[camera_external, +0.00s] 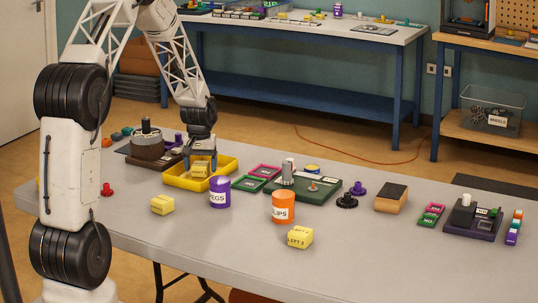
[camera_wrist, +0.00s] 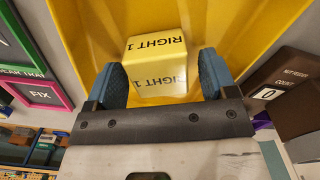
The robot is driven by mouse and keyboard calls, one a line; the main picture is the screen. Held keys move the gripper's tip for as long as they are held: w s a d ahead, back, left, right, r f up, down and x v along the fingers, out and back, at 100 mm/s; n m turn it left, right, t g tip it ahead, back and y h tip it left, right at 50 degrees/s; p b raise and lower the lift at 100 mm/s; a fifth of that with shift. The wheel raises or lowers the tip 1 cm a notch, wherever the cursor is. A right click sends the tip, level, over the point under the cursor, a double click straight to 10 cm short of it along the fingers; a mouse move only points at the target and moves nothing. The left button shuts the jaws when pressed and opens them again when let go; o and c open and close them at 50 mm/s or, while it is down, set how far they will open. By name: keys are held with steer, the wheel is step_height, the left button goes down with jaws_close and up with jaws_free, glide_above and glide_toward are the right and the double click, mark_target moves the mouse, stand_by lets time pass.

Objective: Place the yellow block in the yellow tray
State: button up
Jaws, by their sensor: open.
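A yellow block (camera_wrist: 157,60) marked "RIGHT 1" sits inside the yellow tray (camera_wrist: 82,45) in the wrist view. In the external view the block (camera_external: 200,170) is in the yellow tray (camera_external: 228,168) under my gripper (camera_external: 200,160). My gripper (camera_wrist: 160,72) is open, with one blue finger on each side of the block. The right finger is very close to the block; I cannot tell whether it touches. Two other yellow blocks lie on the table: one (camera_external: 162,204) in front of the tray, and one (camera_external: 299,238) marked "LEFT 2" near the front edge.
A purple PEGS cup (camera_external: 220,192) stands just right of the tray, and an orange CLIPS cup (camera_external: 283,207) farther right. A dark device with a round top (camera_external: 147,143) stands left behind the tray. Pink and green frames (camera_external: 256,177) lie at its right. The table's front left is mostly clear.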

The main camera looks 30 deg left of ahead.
mark_target(201, 163)
step_height(201, 163, up, 12)
stand_by(0.7)
steer(key=shift+r, duration=0.1)
stand_by(0.6)
steer(key=s+d+r+m+t, duration=0.1)
steer(key=s+d+r, duration=0.3)
steer(key=s+r, duration=0.45)
steer(key=s+d+r+m, duration=0.1)
steer(key=s+d+r, duration=0.4)
steer(key=s+r, duration=0.35)
steer(key=s+d+r+m, duration=0.1)
steer(key=s+d, duration=0.2)
steer(key=s, duration=1.1)
steer(key=s+d+r+m+t, duration=0.1)
steer(key=s+d, duration=0.2)
steer(key=s, duration=1.2)
steer(key=shift+s+d+r+m+t, duration=0.15)
steer(key=shift+d+r+m+t, duration=0.15)
steer(key=shift+r+m, duration=0.1)
